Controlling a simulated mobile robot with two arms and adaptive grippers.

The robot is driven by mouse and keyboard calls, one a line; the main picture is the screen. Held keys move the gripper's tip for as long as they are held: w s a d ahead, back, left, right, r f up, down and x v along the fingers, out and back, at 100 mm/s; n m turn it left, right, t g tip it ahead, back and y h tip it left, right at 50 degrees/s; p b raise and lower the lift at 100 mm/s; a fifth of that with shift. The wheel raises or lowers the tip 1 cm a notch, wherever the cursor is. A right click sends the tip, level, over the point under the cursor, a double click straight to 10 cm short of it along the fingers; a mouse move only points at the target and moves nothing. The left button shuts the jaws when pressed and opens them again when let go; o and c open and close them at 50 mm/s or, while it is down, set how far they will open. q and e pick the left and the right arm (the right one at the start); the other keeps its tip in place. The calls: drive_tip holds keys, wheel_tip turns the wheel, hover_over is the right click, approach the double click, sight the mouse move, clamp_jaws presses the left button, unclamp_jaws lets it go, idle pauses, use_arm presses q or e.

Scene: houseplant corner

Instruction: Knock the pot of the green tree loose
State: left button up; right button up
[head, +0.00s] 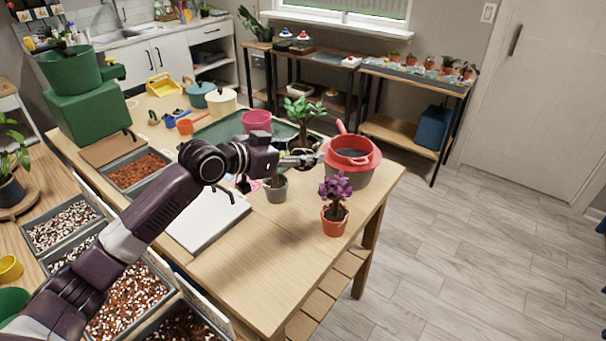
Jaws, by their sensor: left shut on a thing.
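The green tree (300,110) stands upright right of the table's middle in the head view, with leafy tufts on a brown trunk. My left gripper (306,159) is in front of its base and appears shut on its pot. A dark round rim shows around the foot of the trunk. Most of the pot is hidden behind the gripper, so the exact hold and whether the pot touches the table cannot be told. My right gripper is out of view.
A grey pot (276,190) stands below the gripper. A red bowl (366,160) sits on a grey container at the right. A purple tree in a terracotta pot (334,222) is near the right edge. The front right tabletop (284,258) is clear.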

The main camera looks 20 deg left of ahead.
use_arm(q)
wheel_tip(320, 180, up, 2)
drive_tip(key=shift+r, duration=0.25)
drive_tip(key=shift+f+b, duration=1.65)
drive_tip(key=shift+f, duration=1.5)
drive_tip(key=shift+f+b, duration=2.05)
drive_tip(key=shift+f, duration=1.95)
